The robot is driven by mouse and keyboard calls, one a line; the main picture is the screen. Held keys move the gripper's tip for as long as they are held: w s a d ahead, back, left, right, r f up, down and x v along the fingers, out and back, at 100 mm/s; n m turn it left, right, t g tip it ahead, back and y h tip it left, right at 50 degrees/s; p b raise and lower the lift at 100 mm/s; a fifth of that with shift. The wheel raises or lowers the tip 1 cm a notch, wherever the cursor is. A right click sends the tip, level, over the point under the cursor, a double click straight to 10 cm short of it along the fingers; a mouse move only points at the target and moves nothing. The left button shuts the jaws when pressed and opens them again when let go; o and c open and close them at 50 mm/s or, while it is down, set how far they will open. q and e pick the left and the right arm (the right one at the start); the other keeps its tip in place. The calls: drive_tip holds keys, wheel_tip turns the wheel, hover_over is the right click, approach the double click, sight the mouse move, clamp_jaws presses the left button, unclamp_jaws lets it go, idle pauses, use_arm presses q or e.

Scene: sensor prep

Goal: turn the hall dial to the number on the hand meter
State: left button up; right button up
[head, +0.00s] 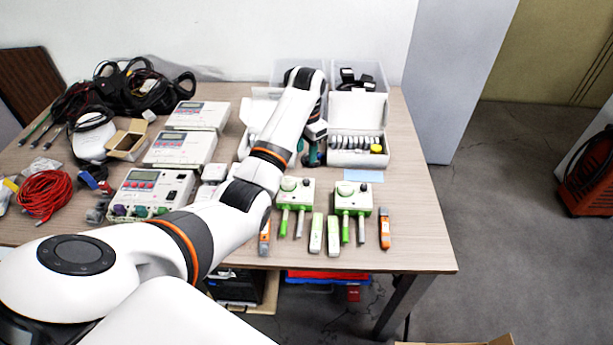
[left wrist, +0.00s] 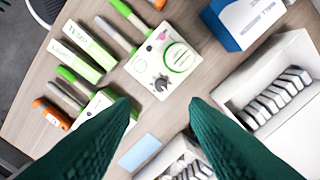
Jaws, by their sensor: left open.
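Two small white boxes with green trim stand near the table's front, a left one (head: 295,190) and a right one (head: 352,199). In the left wrist view the left box shows a round green-ringed dial (left wrist: 178,57) and a grey knob (left wrist: 160,84). The right box (left wrist: 100,103) is partly behind a finger. I cannot tell which dial is the hall one. Orange handheld units lie at the left (head: 265,238) and right (head: 384,228); no number is readable on them. My left gripper (head: 313,153) is open and empty, just behind the boxes; its green fingers (left wrist: 160,108) show apart.
White-green sticks (head: 316,232) lie in front of the boxes. An open white case (head: 345,155) stands behind, with a pale blue card (head: 363,175) before it. Larger instruments (head: 150,190), a red cable (head: 46,194) and black cables (head: 130,85) fill the left side. The table's right edge is clear.

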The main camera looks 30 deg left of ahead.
sight(306, 180)
use_arm(q)
drive_tip(key=shift+n, duration=0.5)
drive_tip(key=f, duration=1.1)
drive_tip(key=shift+w+a+f, duration=0.1)
drive_tip(key=shift+w, duration=0.1)
clamp_jaws()
